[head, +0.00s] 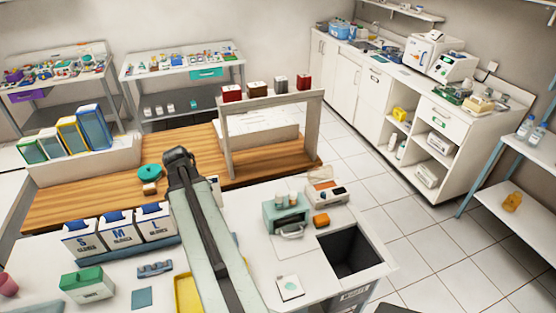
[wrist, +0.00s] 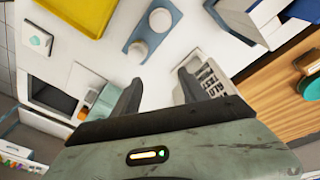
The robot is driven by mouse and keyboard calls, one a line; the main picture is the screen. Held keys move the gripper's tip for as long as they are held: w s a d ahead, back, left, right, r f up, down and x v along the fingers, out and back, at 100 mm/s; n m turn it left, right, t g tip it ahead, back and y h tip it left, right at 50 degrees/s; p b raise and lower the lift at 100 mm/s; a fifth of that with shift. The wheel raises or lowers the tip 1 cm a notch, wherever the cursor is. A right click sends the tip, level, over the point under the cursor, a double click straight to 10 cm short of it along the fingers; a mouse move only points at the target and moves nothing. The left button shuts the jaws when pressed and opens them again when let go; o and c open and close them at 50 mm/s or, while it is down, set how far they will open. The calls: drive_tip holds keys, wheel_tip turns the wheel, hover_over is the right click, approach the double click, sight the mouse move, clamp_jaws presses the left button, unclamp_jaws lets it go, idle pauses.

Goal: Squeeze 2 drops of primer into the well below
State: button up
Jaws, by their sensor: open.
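In the wrist view, my gripper (wrist: 158,78) has its two fingers spread, with nothing between them and the white counter (wrist: 115,65) beyond. Two round white things (wrist: 137,52) sit on a blue-grey holder (wrist: 172,12) past the fingertips, apart from them. They look like caps or cups seen from above; I cannot tell whether either is the primer or a well. No primer label is readable in either view. In the head view, my arm crosses the white counter and hides part of it, including the area around the holder.
A yellow tray (head: 187,293) lies beside my arm. A white card with a teal spot (head: 290,287) lies near the dark square opening (head: 350,254). A teal device (head: 288,213) stands behind them. Glove boxes (head: 117,232) and a white rack (head: 229,138) flank my arm.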

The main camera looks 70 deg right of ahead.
drive_tip(key=s+d+r+m+p, duration=0.4)
drive_tip(key=s+d+r+m, duration=0.2)
drive_tip(key=s+d, duration=0.55)
wheel_tip(320, 180, up, 2)
drive_tip(key=m+g+p, duration=0.2)
drive_tip(key=m, duration=0.2)
hover_over(276, 194)
drive_tip(key=shift+s+d+r, duration=0.1)
drive_tip(key=shift+s+d, duration=0.2)
drive_tip(key=shift+s, duration=0.1)
wheel_tip(276, 194, down, 12)
drive_tip(key=b, duration=1.3)
drive_tip(key=shift+f, duration=0.25)
drive_tip(key=shift+r, duration=0.15)
drive_tip(key=shift+c, duration=0.3)
drive_tip(key=c, duration=0.7)
drive_tip(key=shift+c, duration=0.2)
drive_tip(key=o, duration=0.6)
